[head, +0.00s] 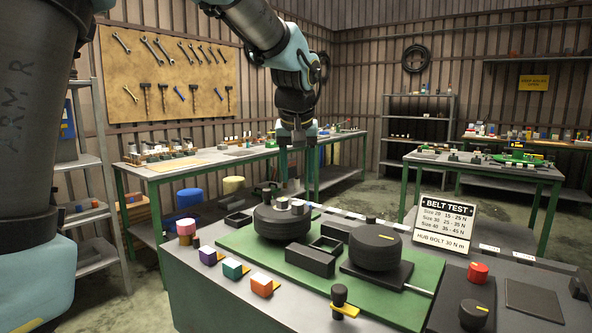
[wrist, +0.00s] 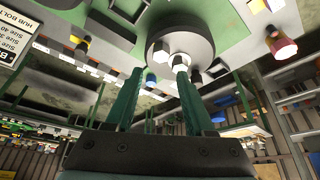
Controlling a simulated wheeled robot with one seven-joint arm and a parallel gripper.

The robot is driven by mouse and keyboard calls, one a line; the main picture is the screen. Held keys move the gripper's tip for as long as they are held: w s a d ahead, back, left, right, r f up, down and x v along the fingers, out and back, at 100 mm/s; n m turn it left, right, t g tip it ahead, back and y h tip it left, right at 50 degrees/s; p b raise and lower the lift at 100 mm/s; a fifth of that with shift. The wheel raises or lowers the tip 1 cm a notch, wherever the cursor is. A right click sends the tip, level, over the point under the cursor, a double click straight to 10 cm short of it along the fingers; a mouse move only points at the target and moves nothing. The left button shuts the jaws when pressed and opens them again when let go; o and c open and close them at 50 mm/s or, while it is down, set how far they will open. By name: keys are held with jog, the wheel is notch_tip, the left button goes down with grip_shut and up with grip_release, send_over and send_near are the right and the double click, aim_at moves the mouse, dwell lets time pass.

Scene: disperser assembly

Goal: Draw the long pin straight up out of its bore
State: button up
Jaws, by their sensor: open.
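A black round drum (head: 282,222) stands on the green mat. My gripper (head: 296,168) points down above the drum, open and apparently empty. In the wrist view its two green fingers (wrist: 160,76) are apart, and the bright end appears near the right fingertip. Contact cannot be told.
A second black drum (head: 375,247) and black open boxes (head: 310,260) share the green mat (head: 375,305). Coloured blocks (head: 232,268) line the left side. A belt test sign (head: 446,221) stands at the right. A black knob on a yellow base (head: 340,297) is in front.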

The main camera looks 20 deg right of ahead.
aim_at(298, 203)
jog(key=p+x, duration=0.1)
jog(key=x, duration=0.7)
jog(key=shift+w+f, duration=0.25)
jog(key=shift+f, duration=0.1)
grip_shut()
jog(key=shift+r, duration=0.1)
notch_tip(298, 203, up, 10)
jog(key=p, duration=0.7)
dwell(1.8)
